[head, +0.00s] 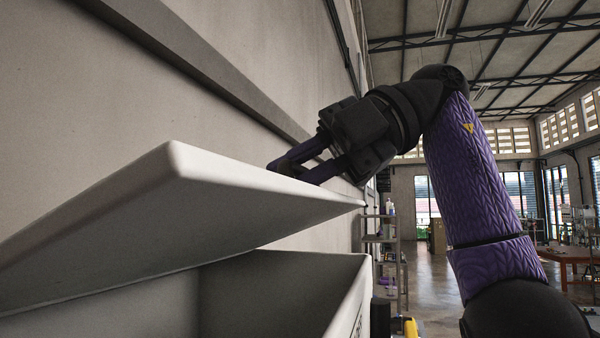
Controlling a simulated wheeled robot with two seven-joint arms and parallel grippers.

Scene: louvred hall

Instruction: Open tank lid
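The tank is a large pale box at the lower left, and its wall (355,300) and a dark interior show below the lid. The white tank lid (150,225) is tilted up, with a wedge-shaped gap between it and the tank's rim. My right gripper (288,170), on the purple arm from the right, is at the far side of the lid's upper edge. Its two purple fingers stand apart with a gap between them. The lid's edge partly hides the fingertips, so I cannot tell whether they touch the lid. My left gripper is not in view.
A pale wall (130,90) with a raised horizontal rail (215,65) runs close behind the lid and gripper. A shelf rack (385,250) with bottles stands beyond the tank. A reddish table (572,254) stands at far right. Open floor (428,275) lies between.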

